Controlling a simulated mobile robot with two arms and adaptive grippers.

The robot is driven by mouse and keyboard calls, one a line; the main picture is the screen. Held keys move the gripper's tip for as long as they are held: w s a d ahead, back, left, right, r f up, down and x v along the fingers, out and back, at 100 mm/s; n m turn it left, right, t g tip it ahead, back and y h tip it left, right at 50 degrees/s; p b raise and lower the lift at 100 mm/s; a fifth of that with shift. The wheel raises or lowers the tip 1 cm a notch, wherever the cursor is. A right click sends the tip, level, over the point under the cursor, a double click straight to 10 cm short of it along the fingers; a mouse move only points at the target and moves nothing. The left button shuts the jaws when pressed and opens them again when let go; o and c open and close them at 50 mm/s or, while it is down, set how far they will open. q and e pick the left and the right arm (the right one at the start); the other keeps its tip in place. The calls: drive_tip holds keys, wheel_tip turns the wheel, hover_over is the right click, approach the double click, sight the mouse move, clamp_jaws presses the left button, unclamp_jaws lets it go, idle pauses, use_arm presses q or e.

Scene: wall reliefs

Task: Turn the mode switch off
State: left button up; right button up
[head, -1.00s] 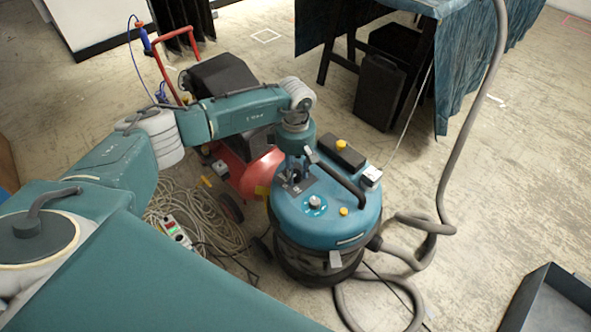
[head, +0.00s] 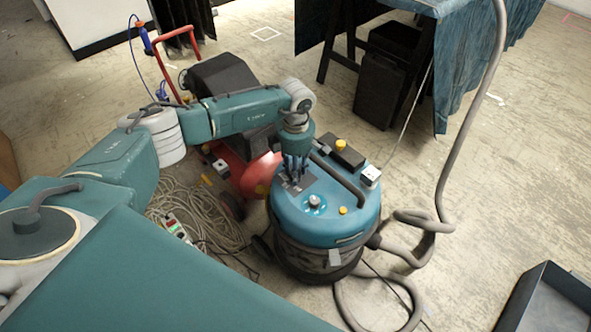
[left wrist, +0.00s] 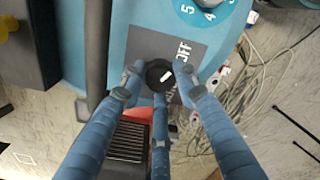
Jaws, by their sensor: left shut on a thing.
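The mode switch is a black round knob (left wrist: 159,75) with a white pointer mark. It sits on a dark grey plate (left wrist: 145,45) on the blue vacuum lid; the plate reads OFF, with other lettering partly hidden. The white mark slants toward the upper right in the left wrist view. My left gripper (left wrist: 160,84) has its blue fingers closed around the knob. In the head view my left gripper (head: 296,180) reaches down onto the lid of the blue vacuum (head: 325,225), and its fingers hide the knob there. My right gripper is not in view.
A numbered dial (head: 315,202) and a black handle (head: 340,180) are close to my fingers. A red machine (head: 250,170) stands behind my forearm. Coiled cable (head: 195,215) lies left, a grey hose (head: 470,110) right. A dark tray (head: 535,290) is at lower right.

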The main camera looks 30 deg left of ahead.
use_arm(q)
drive_tip(key=o, duration=1.2)
wheel_tip(320, 180, up, 12)
